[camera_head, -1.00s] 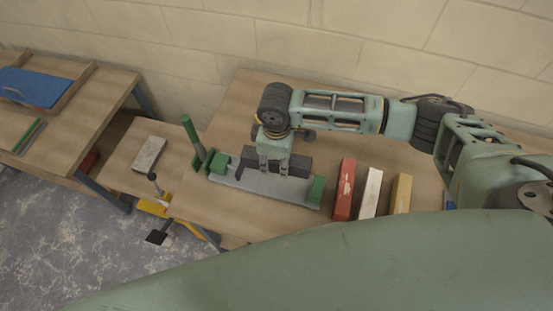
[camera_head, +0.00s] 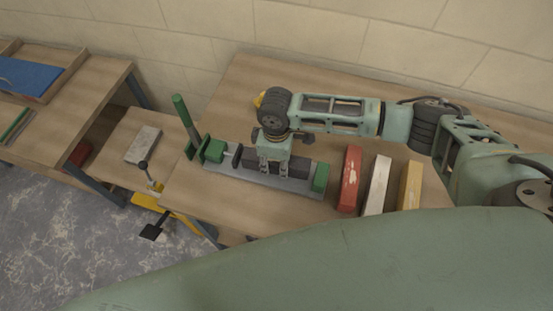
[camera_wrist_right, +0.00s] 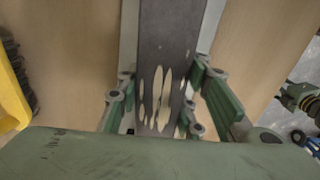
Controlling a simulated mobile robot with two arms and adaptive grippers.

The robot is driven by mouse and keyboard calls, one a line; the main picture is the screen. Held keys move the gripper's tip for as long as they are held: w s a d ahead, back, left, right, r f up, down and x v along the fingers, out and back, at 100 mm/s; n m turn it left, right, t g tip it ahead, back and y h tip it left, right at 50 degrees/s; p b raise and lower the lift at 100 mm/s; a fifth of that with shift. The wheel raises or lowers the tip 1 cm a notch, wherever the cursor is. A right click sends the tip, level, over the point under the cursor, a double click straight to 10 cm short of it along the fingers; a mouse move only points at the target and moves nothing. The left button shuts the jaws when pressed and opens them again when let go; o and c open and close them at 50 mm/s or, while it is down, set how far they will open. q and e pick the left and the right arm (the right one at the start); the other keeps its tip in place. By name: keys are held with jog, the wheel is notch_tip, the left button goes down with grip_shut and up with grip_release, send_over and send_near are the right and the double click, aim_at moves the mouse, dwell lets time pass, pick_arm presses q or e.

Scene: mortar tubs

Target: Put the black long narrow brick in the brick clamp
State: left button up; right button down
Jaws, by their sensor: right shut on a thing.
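The black long narrow brick (camera_head: 294,166) lies lengthwise along the grey base of the brick clamp (camera_head: 268,180), between its green end blocks. Whether it touches the base is hard to tell. My right gripper (camera_head: 273,168) points down and is shut on the brick near its middle. In the right wrist view the brick (camera_wrist_right: 168,45), with pale worn patches, runs between the fingers (camera_wrist_right: 160,108). A green handle (camera_head: 185,117) rises at the clamp's left end. My left gripper is not in view.
A red brick (camera_head: 350,178), a white brick (camera_head: 376,186) and a yellow brick (camera_head: 410,186) lie right of the clamp. A grey block (camera_head: 143,145) rests on a lower surface to the left. A yellow object with dark bristles (camera_wrist_right: 12,95) is at the wrist view's left edge.

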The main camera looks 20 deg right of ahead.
jog(key=shift+f, duration=0.45)
dwell(0.5)
jog(key=c, duration=1.2)
grip_release()
jog(key=shift+o, duration=0.4)
jog(key=shift+s+f, duration=0.1)
notch_tip(320, 180, up, 12)
jog(key=shift+r, duration=0.15)
